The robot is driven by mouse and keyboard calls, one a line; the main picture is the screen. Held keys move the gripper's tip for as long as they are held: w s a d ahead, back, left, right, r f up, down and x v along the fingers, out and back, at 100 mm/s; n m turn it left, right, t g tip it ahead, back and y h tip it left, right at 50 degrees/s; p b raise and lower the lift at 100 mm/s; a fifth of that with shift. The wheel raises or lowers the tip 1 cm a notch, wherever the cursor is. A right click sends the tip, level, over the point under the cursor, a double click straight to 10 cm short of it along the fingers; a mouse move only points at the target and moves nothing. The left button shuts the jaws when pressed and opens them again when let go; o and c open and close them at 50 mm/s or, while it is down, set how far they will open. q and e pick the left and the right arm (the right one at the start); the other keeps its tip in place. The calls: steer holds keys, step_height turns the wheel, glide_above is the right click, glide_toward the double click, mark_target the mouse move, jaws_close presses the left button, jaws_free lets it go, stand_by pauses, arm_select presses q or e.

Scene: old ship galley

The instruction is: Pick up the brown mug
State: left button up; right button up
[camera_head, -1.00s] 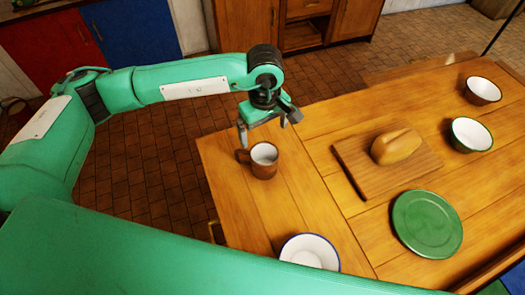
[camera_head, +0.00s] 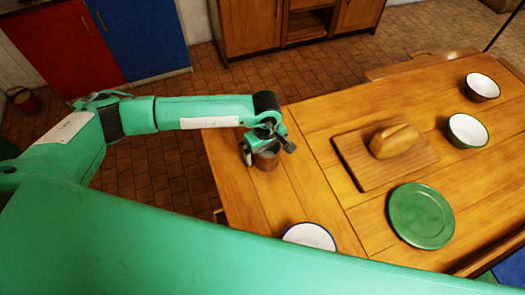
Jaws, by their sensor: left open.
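The brown mug (camera_head: 266,162) stands upright near the left end of the wooden table (camera_head: 300,194). Its upper part and handle are largely hidden by my left gripper (camera_head: 265,152). The left gripper reaches down over the mug, with one finger at its left side and the other at its right. The jaws are open, and I cannot tell whether the fingers touch the mug. My right gripper is not in view.

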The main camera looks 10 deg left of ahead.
arm_select(q)
steer(key=c, duration=1)
steer(key=shift+c, duration=1)
steer(key=shift+r, duration=0.1)
